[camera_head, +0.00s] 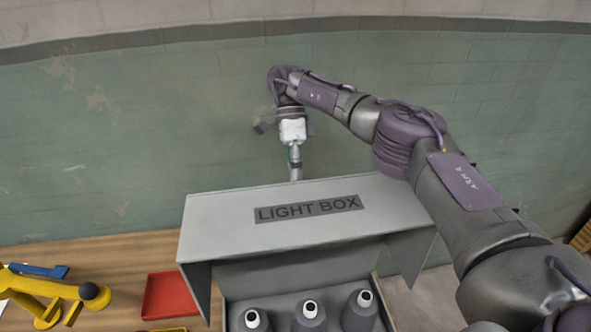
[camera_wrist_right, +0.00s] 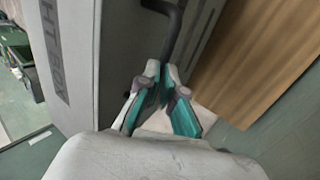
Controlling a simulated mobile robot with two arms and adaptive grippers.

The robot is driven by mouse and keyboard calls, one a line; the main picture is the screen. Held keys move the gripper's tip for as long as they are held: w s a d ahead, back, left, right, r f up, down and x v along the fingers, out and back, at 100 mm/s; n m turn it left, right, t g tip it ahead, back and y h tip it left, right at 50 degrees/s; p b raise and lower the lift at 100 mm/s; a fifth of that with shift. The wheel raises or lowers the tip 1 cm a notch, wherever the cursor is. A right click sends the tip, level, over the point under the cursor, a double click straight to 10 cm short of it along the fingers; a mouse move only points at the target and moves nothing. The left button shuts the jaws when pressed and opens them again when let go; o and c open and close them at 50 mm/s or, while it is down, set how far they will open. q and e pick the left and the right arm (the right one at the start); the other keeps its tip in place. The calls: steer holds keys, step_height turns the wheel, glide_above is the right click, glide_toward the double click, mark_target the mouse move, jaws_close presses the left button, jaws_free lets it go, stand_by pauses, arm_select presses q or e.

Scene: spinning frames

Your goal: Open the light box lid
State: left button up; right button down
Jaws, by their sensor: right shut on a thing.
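The grey light box lid (camera_head: 230,222), marked LIGHT BOX, is raised and tilted above the grey light box (camera_head: 300,272), whose front is uncovered. My right gripper (camera_head: 296,172) reaches down behind the lid's back edge. In the right wrist view my right gripper (camera_wrist_right: 165,78) is shut on the dark handle (camera_wrist_right: 174,35) of the lid. The lid (camera_wrist_right: 75,75) stands to the left there, with part of its lettering in view. The handle is hidden behind the lid in the head view. My left gripper is out of view.
Several grey bottles with white caps (camera_head: 310,310) stand inside the box. A red tray (camera_head: 170,294) and a yellow jointed object (camera_head: 60,290) lie on the wooden table (camera_head: 125,250) to the left. A green wall (camera_head: 150,130) stands behind.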

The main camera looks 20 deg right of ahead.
steer(key=c, duration=1.4)
jaws_free()
steer(key=shift+s+a+f, duration=0.1)
steer(key=shift+s+f, duration=0.1)
steer(key=shift+f, duration=0.4)
steer(key=shift+s+a+f, duration=0.1)
steer(key=shift+s+f, duration=0.05)
steer(key=shift+f, duration=0.4)
steer(key=shift+o, duration=1)
steer(key=shift+w+d, duration=0.1)
steer(key=shift+w, duration=0.05)
steer(key=shift+r, duration=0.1)
step_height(320, 180, up, 11)
